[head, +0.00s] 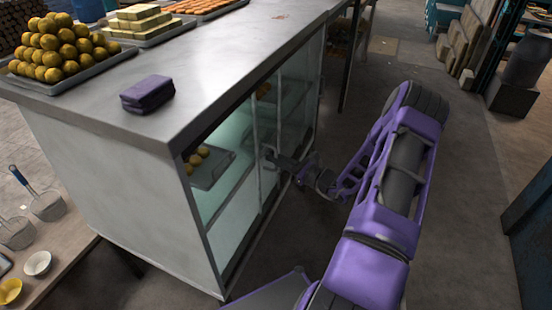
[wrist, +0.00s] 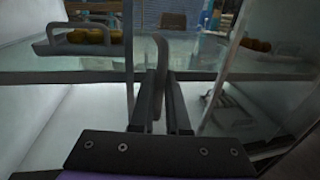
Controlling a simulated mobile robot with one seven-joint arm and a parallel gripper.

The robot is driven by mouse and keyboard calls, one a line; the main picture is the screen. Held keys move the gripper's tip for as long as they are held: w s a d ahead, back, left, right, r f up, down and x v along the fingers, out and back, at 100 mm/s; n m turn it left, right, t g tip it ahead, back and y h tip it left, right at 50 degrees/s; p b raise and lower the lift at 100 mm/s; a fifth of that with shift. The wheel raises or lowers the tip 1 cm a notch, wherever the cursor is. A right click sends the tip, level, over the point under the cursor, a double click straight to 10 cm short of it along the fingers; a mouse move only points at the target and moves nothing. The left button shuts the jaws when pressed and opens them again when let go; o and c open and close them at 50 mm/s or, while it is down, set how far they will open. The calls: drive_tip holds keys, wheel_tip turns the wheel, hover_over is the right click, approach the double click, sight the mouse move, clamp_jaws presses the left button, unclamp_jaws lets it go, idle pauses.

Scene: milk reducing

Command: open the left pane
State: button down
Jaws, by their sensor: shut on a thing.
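The glass front (head: 228,228) of the display cabinet is on its right side in the head view, with framed panes and grey uprights. My gripper (head: 272,157) is at the middle upright of this front. In the wrist view my gripper (wrist: 161,85) is shut on a grey curved handle (wrist: 161,48), which stands between its two dark fingers. I cannot tell how far the left pane stands open. A slanting pane edge (wrist: 222,65) shows right of the fingers in the wrist view.
A tray (head: 212,174) with yellow balls sits on a shelf inside the cabinet. The steel countertop (head: 225,62) holds a purple folded item (head: 147,93) and trays of sweets. Open floor (head: 460,220) lies to the right of my arm.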

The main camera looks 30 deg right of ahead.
drive_tip(key=shift+d, duration=0.1)
drive_tip(key=c, duration=0.9)
unclamp_jaws()
drive_tip(key=p+v, duration=0.1)
drive_tip(key=v, duration=1.6)
drive_tip(key=shift+s, duration=0.2)
